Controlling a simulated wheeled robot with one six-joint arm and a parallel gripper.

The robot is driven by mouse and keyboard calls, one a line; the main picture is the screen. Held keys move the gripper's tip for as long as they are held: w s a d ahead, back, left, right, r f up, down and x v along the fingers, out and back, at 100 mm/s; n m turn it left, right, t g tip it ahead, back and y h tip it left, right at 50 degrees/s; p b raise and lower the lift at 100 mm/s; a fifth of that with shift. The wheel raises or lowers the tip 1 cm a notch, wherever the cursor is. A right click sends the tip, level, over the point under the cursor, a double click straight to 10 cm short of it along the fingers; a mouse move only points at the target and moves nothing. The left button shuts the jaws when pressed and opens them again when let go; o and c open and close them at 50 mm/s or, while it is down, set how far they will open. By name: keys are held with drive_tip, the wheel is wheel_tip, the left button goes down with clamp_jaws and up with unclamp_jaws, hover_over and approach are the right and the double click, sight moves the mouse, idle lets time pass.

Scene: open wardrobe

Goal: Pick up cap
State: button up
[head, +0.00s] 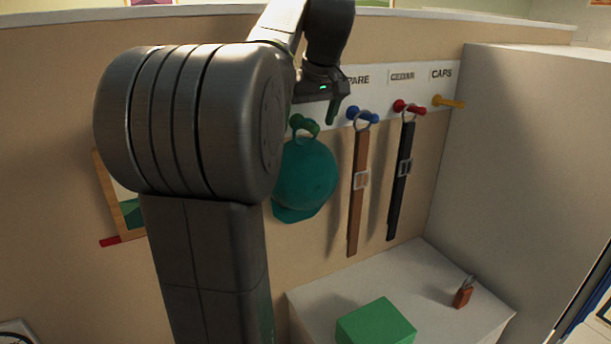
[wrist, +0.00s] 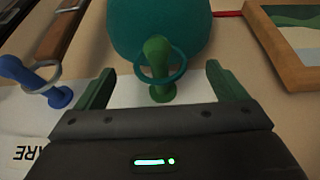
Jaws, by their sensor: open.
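A teal cap (head: 306,178) hangs by a ring from a green peg (head: 304,125) on the white label strip. In the wrist view the cap (wrist: 160,25) hangs beyond the green peg (wrist: 158,68), with its teal ring (wrist: 181,68) around the peg. My gripper (head: 332,108) is just above and to the right of the green peg in the head view. In the wrist view my gripper (wrist: 157,85) is open and empty, with one green finger on each side of the peg and ring. My arm hides part of the strip and the cap's left side.
A brown belt (head: 357,190) hangs from a blue peg (head: 360,115), and a black belt (head: 402,180) from a red peg (head: 408,107). A yellow peg (head: 447,102) is bare. Below is a white cabinet top (head: 440,275) with a green box (head: 376,322) and a padlock-like item (head: 464,292).

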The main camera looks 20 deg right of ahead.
drive_tip(key=shift+w+a+f, duration=0.15)
drive_tip(key=shift+w+f, duration=0.35)
drive_tip(key=shift+f, duration=0.6)
drive_tip(key=c, duration=1.3)
drive_tip(key=shift+c, duration=0.3)
drive_tip(key=shift+r, duration=0.1)
